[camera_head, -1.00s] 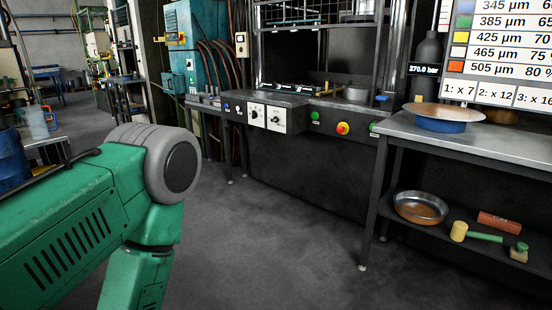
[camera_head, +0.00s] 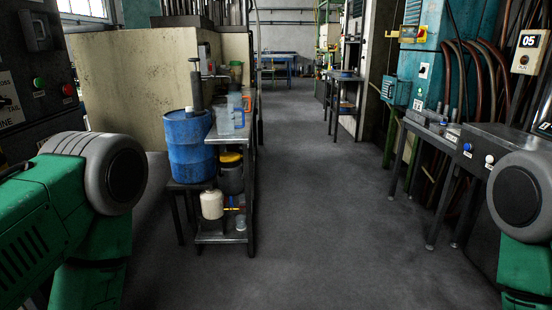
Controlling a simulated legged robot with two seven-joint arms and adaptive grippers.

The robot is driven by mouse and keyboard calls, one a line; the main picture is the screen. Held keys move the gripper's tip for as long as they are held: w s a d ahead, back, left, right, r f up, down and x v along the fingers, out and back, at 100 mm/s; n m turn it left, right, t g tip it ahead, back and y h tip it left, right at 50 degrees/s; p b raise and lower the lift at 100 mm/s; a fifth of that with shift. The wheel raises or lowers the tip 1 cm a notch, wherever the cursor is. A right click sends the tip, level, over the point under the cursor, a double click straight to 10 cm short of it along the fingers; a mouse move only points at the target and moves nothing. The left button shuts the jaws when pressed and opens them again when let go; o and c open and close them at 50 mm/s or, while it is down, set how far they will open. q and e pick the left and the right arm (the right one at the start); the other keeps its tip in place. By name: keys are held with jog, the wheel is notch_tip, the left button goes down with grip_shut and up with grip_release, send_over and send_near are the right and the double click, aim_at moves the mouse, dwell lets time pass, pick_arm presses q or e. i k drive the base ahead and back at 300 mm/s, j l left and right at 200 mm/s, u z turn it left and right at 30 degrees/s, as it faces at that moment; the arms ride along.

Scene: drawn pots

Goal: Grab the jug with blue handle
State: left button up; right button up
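A clear, bluish plastic jug (camera_head: 231,112) stands on top of a small metal bench (camera_head: 236,137), left of the middle in the head view and some way ahead of me. It is small in the picture, and I cannot clearly make out the colour of its handle. Something orange (camera_head: 247,102) shows just behind it at the right. Parts of my green arms show at the left and right edges, far from the jug. Neither gripper is in view.
A blue barrel (camera_head: 188,146) stands left of the bench. A dark container with a yellow lid (camera_head: 231,174) and a white canister (camera_head: 212,204) sit below the bench top. An open grey floor aisle (camera_head: 310,190) runs ahead. Control cabinets line the right side.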

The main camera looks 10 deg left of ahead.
aim_at(224, 113)
jog(key=i+u, duration=0.2)
jog(key=i, duration=0.35)
jog(key=i+l+u, duration=0.2)
jog(key=i, duration=0.35)
jog(key=i+l+u, duration=0.2)
jog(key=i, duration=0.3)
